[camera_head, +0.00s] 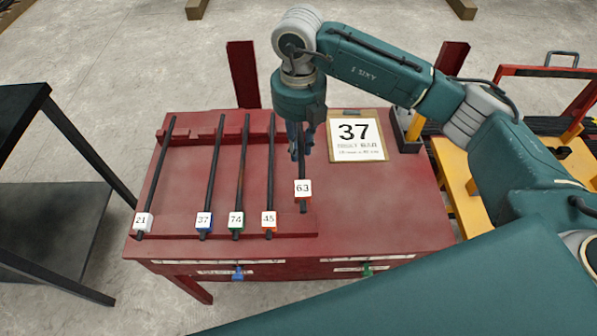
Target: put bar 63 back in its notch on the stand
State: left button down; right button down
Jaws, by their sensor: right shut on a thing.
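Bar 63 (303,188) is a dark bar with a white tag and an orange band near its front end. My right gripper (299,154) points down and is shut on its rear part. The bar lies roughly in line with the others, at the right of the row, its front end farther back than theirs. I cannot tell whether it touches the red stand (400,231). The gripper hides part of the bar and the stand behind it. My left gripper is not in view.
Bars 21 (145,221), 37 (204,220), 74 (236,221) and 45 (269,219) rest on the stand. A sign reading 37 (355,136) is right of the gripper. A dark table (50,235) stands left, a yellow cart (463,192) right.

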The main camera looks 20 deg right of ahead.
notch_tip(320, 180, down, 13)
jog(key=shift+w+r+p, duration=0.1)
jog(key=shift+p, duration=0.9)
jog(key=shift+f+b, duration=0.45)
jog(key=c, duration=1.6)
grip_release()
